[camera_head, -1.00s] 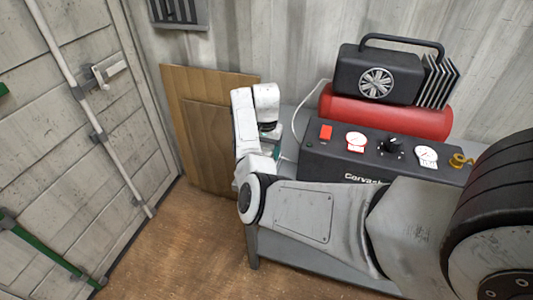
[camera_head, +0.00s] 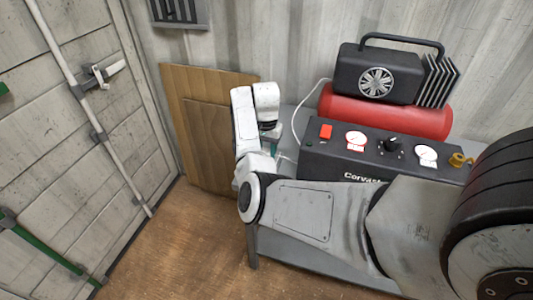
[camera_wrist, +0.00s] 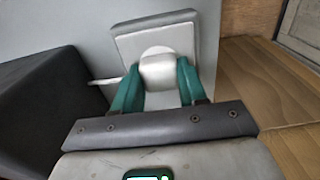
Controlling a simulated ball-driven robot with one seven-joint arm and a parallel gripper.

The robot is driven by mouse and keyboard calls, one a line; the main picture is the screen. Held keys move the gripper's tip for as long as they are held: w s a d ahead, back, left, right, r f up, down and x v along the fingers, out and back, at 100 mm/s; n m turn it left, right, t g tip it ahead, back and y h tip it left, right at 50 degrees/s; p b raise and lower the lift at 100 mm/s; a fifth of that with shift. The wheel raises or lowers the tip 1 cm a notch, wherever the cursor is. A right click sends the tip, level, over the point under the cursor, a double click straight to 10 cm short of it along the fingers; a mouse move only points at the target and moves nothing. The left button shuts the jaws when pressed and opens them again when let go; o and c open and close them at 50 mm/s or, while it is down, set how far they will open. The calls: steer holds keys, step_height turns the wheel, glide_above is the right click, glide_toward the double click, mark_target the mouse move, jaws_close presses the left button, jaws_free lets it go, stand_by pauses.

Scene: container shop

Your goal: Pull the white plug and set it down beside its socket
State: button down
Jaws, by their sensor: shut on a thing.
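In the wrist view the white plug (camera_wrist: 158,73) sits between the two green fingers of my gripper (camera_wrist: 157,86), which is shut on it. The socket (camera_wrist: 126,43) is a light grey square block with a round pale face, directly behind the plug. The plug overlaps that face, and I cannot tell how deep it sits in it. A white cable (camera_wrist: 104,81) runs off to the left. In the head view my gripper (camera_head: 270,134) is small at the bench's left end, and my arm hides the plug and socket.
A black and red compressor (camera_head: 385,120) stands on the grey bench (camera_head: 300,258), right of my gripper. Brown boards (camera_head: 207,120) lean on the wall behind to the left. Bare grey surface (camera_wrist: 85,25) lies left of the socket. The brown floor (camera_head: 190,245) is clear.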

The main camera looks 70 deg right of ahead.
steer(key=shift+r+p, duration=2.8)
steer(key=shift+r, duration=0.2)
